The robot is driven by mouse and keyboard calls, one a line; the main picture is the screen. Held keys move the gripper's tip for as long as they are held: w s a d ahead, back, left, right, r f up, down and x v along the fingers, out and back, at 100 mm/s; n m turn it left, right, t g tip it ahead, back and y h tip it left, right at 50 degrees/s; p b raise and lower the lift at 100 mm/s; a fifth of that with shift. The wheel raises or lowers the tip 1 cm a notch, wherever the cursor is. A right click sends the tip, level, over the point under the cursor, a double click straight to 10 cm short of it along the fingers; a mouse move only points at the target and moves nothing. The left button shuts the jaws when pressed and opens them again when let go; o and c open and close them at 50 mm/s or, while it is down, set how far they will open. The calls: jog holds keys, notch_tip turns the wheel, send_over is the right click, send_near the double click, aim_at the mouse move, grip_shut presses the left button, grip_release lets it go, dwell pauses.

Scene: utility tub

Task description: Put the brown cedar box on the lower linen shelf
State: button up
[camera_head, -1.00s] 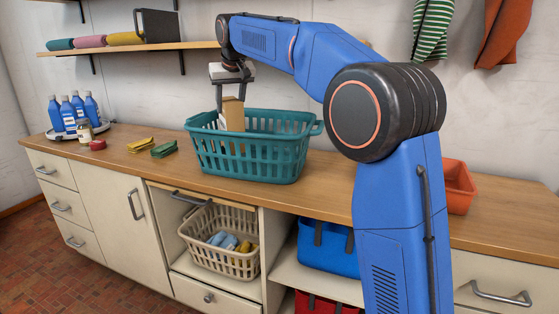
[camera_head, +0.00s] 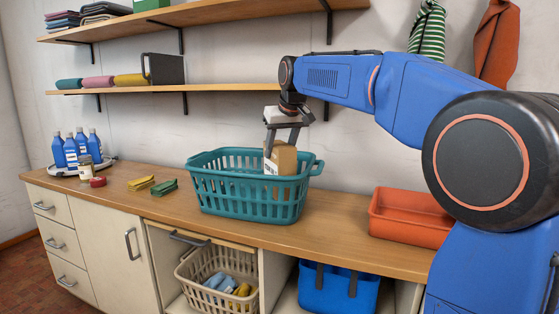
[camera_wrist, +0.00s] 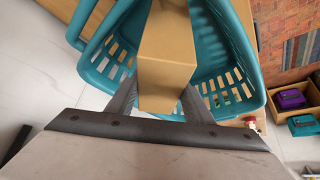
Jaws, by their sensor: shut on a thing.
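My gripper (camera_head: 282,138) is shut on a tan-brown box (camera_head: 284,159) with a white label on one side. The box is upright at the right part of the teal basket (camera_head: 245,205), its lower end hidden behind the rim; I cannot tell if it touches the basket floor.
An upper shelf (camera_head: 225,16) with folded linens (camera_head: 105,9) runs above the lower one. On the counter (camera_head: 330,232) stand blue bottles (camera_head: 71,150) on a tray, yellow and green cloths (camera_head: 164,187), and an orange tub (camera_head: 405,222). Cloths hang at the upper right.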

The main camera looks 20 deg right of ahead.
jog(key=shift+f, duration=2.35)
jog(key=o, duration=1.6)
notch_tip(320, 180, up, 11)
send_over(288, 149)
jog(key=shift+w+f, duration=0.1)
jog(key=shift+w, duration=0.3)
jog(key=shift+s+r, duration=0.25)
jog(key=shift+r, duration=0.15)
jog(key=shift+s, duration=0.1)
